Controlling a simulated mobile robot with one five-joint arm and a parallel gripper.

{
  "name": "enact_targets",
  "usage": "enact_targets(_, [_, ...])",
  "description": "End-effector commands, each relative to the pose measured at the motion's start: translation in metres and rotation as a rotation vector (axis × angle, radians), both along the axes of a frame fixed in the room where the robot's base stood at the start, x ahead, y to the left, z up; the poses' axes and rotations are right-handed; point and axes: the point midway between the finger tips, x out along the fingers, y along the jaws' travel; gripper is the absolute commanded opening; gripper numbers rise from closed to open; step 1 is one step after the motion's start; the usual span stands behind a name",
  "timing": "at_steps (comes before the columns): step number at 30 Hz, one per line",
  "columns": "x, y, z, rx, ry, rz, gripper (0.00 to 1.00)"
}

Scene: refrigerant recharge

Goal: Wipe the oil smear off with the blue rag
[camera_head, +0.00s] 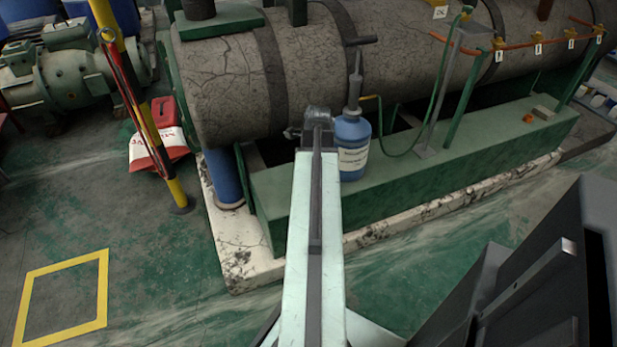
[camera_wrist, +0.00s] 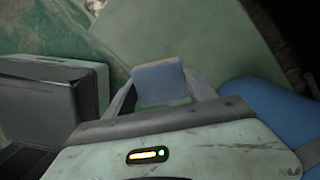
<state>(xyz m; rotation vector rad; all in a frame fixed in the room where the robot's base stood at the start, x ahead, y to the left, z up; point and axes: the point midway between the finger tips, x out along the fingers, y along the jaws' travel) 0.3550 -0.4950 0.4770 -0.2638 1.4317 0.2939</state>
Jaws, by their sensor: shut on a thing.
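My gripper (camera_wrist: 160,90) shows in the wrist view with its two grey fingers shut on a folded blue rag (camera_wrist: 158,80). The rag looks like a small flat blue pad with a brownish edge. A pale green surface (camera_wrist: 215,40) lies beyond it; I cannot tell whether the rag touches it. In the head view my arm reaches out to the green bench under the large tank, and the gripper and rag are hidden behind it. I cannot make out the oil smear in either view.
A blue bottle (camera_head: 352,150) with a white label stands on the green bench (camera_head: 430,165), right beside my arm; blue also fills the wrist view's right side. The cracked grey tank (camera_head: 225,85) overhangs the bench.

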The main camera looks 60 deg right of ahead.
Motion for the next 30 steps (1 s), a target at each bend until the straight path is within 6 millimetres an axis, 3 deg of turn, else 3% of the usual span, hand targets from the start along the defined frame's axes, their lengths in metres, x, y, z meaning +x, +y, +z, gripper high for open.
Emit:
enact_targets(5, [0.000,0.000,0.003,0.000,0.000,0.000,0.31])
enact_targets(13, [0.000,0.000,0.032,0.000,0.000,0.000,0.31])
enact_targets(30, [-0.003,-0.002,0.029,0.000,0.000,-0.005,0.31])
